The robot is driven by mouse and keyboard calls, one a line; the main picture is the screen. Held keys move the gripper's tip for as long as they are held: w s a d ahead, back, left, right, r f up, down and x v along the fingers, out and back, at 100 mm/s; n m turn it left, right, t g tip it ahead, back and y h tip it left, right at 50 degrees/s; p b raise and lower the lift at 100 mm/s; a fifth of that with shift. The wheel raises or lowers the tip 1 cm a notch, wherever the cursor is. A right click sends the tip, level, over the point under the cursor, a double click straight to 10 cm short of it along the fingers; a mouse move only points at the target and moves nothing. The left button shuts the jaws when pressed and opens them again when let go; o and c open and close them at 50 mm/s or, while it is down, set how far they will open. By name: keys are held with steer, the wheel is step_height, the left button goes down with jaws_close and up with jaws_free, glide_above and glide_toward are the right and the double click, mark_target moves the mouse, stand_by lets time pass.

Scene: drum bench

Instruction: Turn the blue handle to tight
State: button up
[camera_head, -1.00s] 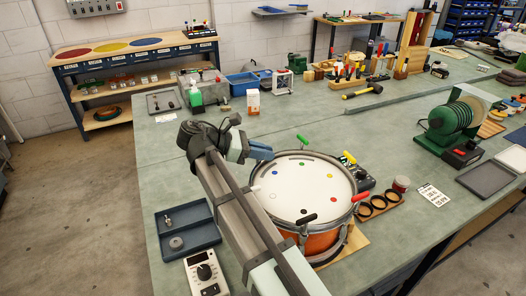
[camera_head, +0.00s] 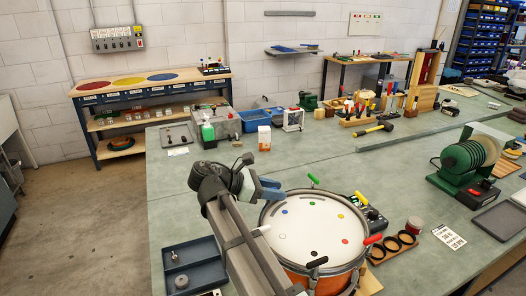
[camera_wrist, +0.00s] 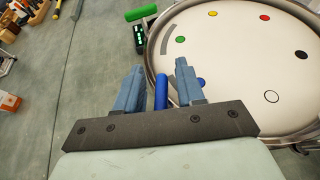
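The snare-type drum (camera_head: 312,222) with a white head and orange shell stands on the bench, with coloured dots around its head. The blue handle (camera_wrist: 161,92) stands at the drum's rim in the wrist view, by the blue dot. My gripper (camera_wrist: 160,85) is open, with one finger on each side of the blue handle and a visible gap to each. In the head view my gripper (camera_head: 271,189) is at the drum's left rear rim and hides the blue handle. The green handle (camera_head: 313,180), yellow handle (camera_head: 361,199), red handle (camera_head: 373,239) and black handle (camera_head: 317,262) also show.
A small dark device with a green display (camera_wrist: 140,38) lies beside the drum. A blue-grey tray (camera_head: 193,266) is on the bench to the left. A wooden holder with rings (camera_head: 394,247) is at the right. The bench behind my gripper is mostly clear.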

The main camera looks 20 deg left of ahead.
steer(key=n+t+y, duration=0.2)
steer(key=n, duration=0.1)
steer(key=shift+t+y, duration=0.3)
steer(key=shift+t, duration=0.1)
steer(key=v, duration=1.4)
steer(key=w+a+m+g+y, duration=0.15)
steer(key=w+m, duration=0.35)
steer(key=m, duration=0.5)
steer(key=w+a+m+g, duration=0.1)
steer(key=w+a+m, duration=0.2)
steer(key=w+m, duration=0.55)
steer(key=w+d+r+m+g, duration=0.2)
steer(key=w+m, duration=0.1)
steer(key=m, duration=1.2)
steer(key=w+d+r+m+g, duration=0.1)
steer(key=w+r+m+g, duration=0.1)
steer(key=m, duration=1.3)
steer(key=shift+w+d+r, duration=0.4)
steer(key=shift+w+r, duration=0.05)
steer(key=shift+w, duration=0.15)
steer(key=shift+o, duration=0.2)
steer(key=shift+y, duration=0.25)
